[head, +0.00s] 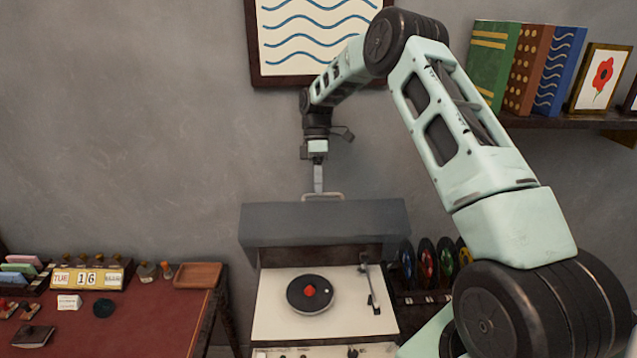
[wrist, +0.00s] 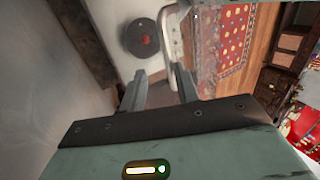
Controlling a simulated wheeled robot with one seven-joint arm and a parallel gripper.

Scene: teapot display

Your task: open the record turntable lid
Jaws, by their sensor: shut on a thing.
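The record turntable (head: 272,312) has a pale top, a black record (head: 311,293) with a red centre, and a tonearm (head: 370,285) on the right. Its dark grey lid (head: 325,224) is tilted up, so the deck shows beneath it. My gripper (head: 319,188) is at the pale lid handle (head: 335,197), on the lid's upper edge, and is shut on it. In the wrist view the handle (wrist: 174,42) runs up from my gripper's fingers (wrist: 160,88). The record (wrist: 140,38) also shows there. The exact finger contact is partly hidden.
Coloured discs (head: 426,262) stand in a rack right of the turntable. A red-topped desk (head: 145,315) with a calendar (head: 87,278) and a tray (head: 198,275) is at left. A shelf (head: 570,122) with books is at upper right. A framed wave picture (head: 300,70) hangs behind my arm.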

